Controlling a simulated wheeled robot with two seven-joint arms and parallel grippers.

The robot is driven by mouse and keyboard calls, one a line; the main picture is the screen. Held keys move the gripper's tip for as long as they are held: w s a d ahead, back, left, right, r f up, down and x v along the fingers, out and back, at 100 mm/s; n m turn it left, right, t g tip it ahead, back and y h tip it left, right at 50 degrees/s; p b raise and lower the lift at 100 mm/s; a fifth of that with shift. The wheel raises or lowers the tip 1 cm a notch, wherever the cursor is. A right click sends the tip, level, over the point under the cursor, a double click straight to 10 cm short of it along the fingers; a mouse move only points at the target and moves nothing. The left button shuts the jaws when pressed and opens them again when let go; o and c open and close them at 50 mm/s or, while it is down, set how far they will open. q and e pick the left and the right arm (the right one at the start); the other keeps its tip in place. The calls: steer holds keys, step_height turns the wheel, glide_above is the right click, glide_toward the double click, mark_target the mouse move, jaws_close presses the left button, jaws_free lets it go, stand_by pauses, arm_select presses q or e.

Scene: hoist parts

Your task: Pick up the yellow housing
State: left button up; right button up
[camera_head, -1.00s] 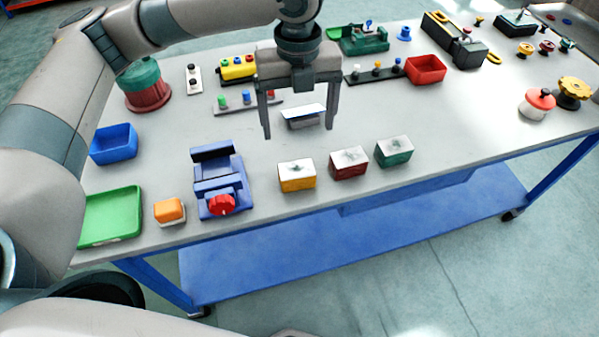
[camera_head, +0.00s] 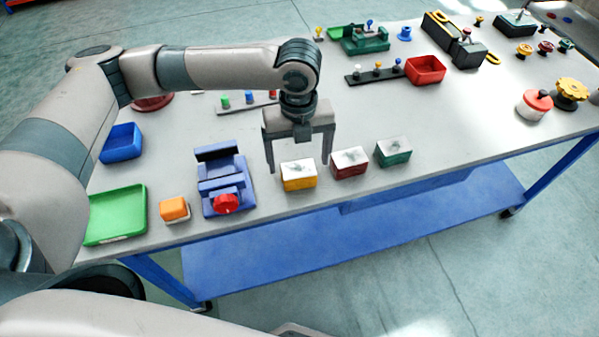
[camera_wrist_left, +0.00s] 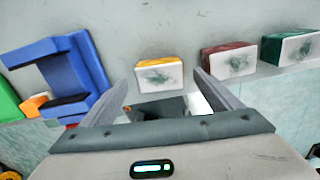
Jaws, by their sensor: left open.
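The yellow housing (camera_head: 299,183) is a small block with yellow sides and a white top bearing a grey mark. It sits near the table's front edge, left of the red housing (camera_head: 350,163) and the green housing (camera_head: 393,152). My left gripper (camera_head: 298,168) is open and empty, pointing down above and around the yellow housing in the head view. In the left wrist view the yellow housing (camera_wrist_left: 159,74) lies ahead, between the two fingers and apart from them. My right gripper is not in view.
A blue vise (camera_head: 222,183) with a red knob and an orange block (camera_head: 174,208) stand to the left. A green tray (camera_head: 116,214) and a blue bin (camera_head: 121,143) are further left. A red bin (camera_head: 425,70) is behind. The table's front edge is close.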

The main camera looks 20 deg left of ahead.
mark_target(299, 168)
arm_select(q)
steer(key=shift+f, duration=0.1)
steer(key=shift+f, duration=0.25)
step_height(299, 168, down, 3)
steer(key=shift+f+p, duration=0.1)
steer(key=shift+p, duration=0.8)
steer(key=shift+f, duration=0.65)
steer(key=shift+c, duration=0.3)
steer(key=c, duration=1.3)
steer(key=shift+r, duration=0.2)
steer(key=shift+c, duration=0.2)
